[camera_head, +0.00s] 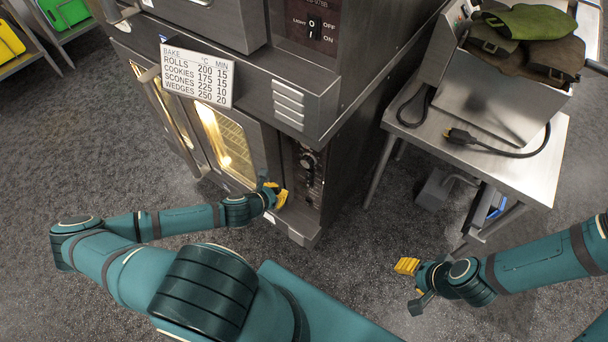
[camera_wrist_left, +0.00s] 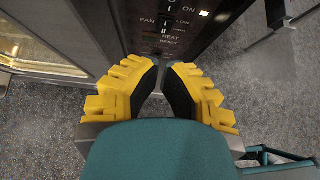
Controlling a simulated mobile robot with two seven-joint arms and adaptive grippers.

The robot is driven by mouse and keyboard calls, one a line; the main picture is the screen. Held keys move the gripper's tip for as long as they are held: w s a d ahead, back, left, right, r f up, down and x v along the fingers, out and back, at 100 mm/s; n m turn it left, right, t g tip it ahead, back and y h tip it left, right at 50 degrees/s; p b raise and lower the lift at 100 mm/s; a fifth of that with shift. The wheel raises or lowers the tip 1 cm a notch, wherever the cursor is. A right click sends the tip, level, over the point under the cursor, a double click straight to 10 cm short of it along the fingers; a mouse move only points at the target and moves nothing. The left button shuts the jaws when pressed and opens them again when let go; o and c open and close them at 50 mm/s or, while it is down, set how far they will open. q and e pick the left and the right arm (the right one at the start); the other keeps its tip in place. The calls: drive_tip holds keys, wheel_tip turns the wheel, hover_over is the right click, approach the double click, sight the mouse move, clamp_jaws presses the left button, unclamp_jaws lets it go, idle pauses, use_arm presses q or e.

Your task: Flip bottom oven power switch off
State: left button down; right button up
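The bottom oven (camera_head: 225,145) is the lower steel unit with lit glass doors. Its dark control panel (camera_head: 308,168) has a round knob and small markings. In the left wrist view the panel (camera_wrist_left: 195,35) shows "ON", "FAN" and "HEAT READY". A switch near "ON" (camera_wrist_left: 168,5) is cut by the top edge; its position is unclear. My left gripper (camera_head: 281,198) is low in front of the oven, beside the panel. Its yellow fingers (camera_wrist_left: 163,72) nearly meet at the tips, with nothing visible between them. My right gripper (camera_head: 405,266) hangs over the floor, away from the oven.
The upper oven's light switch (camera_head: 313,24) is above. A baking-times sign (camera_head: 197,73) hangs on the oven front near the door handle (camera_head: 170,120). A steel table (camera_head: 540,165) with a cable and a bin of cloths stands at right. Floor between is open.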

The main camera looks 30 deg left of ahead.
use_arm(q)
drive_tip(key=b, duration=0.3)
approach(306, 173)
drive_tip(key=shift+s+f+x, duration=0.1)
drive_tip(key=shift+f+x, duration=0.05)
drive_tip(key=shift+x, duration=1.6)
drive_tip(key=shift+s+f+x, duration=0.1)
drive_tip(key=shift+f+x, duration=0.05)
drive_tip(key=shift+x, duration=1.6)
drive_tip(key=shift+w+r+p, duration=0.2)
drive_tip(key=shift+w+p, duration=0.2)
drive_tip(key=shift+p, duration=0.1)
